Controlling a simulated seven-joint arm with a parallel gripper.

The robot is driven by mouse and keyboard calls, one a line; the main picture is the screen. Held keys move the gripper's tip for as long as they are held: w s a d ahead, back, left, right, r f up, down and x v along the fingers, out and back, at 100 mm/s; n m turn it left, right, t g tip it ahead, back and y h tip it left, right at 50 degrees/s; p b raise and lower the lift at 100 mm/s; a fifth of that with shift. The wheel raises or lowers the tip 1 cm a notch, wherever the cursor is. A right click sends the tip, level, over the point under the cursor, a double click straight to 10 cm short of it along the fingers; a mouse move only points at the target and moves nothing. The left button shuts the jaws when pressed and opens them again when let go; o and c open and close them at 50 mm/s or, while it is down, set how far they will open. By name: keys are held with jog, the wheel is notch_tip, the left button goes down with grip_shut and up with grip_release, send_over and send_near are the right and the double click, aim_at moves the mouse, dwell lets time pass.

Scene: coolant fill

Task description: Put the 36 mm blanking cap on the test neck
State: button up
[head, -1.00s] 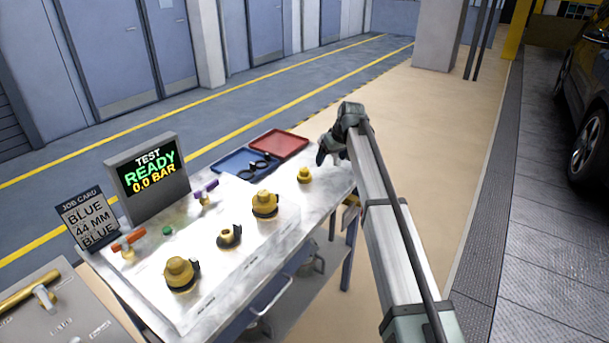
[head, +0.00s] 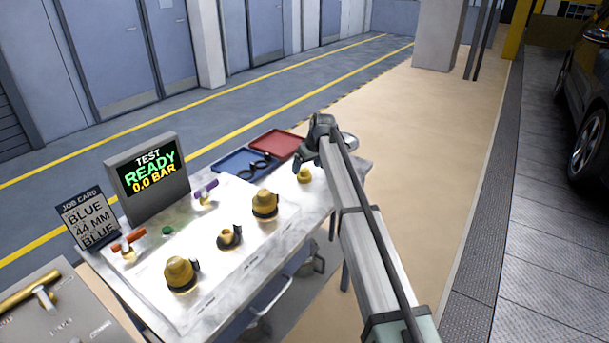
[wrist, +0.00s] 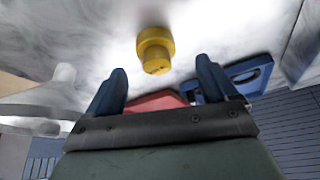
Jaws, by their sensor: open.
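A small yellow cap (head: 305,175) stands alone on the right end of the bench. Its size marking cannot be read. It also shows in the wrist view as a stepped yellow piece (wrist: 155,50), just beyond the fingertips and roughly between their lines. My gripper (head: 302,162) is beside and above this cap in the head view. In the wrist view my gripper (wrist: 161,68) has its two blue fingers apart, with nothing between them. A short brass neck (head: 229,237) with a dark opening stands mid-panel; I cannot tell for sure that it is the test neck.
Two larger yellow-topped fittings (head: 180,272) (head: 265,203) flank the brass neck. A blue tray (head: 235,160) holding dark rings and a red tray (head: 277,144) lie at the back. The test display (head: 150,178) reads READY, 0.0 BAR. A job card (head: 88,219) stands left.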

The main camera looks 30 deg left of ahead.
aim_at(305, 169)
jog(key=shift+w+x, duration=0.15)
jog(key=shift+x, duration=1.2)
jog(key=shift+w+x, duration=0.15)
jog(key=shift+x, duration=1.2)
jog(key=shift+r, duration=0.1)
jog(key=shift+c, duration=0.5)
jog(key=c, duration=1)
